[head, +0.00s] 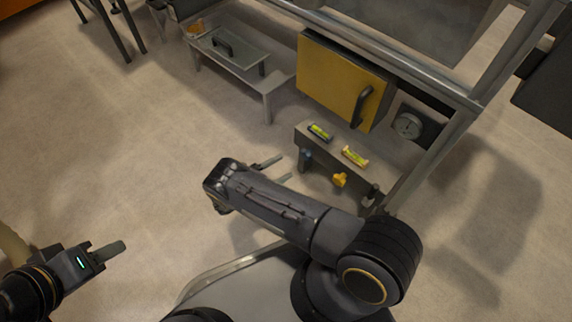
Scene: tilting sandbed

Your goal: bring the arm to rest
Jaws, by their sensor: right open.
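My right arm reaches across the middle of the head view from the lower right. Its gripper (274,170) points up and to the right, with two grey fingers apart and nothing between them. It is in the air left of a small grey shelf and touches nothing that I can see. My left gripper (112,251) is at the lower left and points to the right. Only one finger clearly shows, so its opening cannot be read.
A grey shelf (328,154) carries two small spirit levels (320,132) and (355,156), with a yellow knob (340,180) below. Behind are a yellow door (335,75) with a dark handle, a round gauge (408,125) and a low grey table (235,62).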

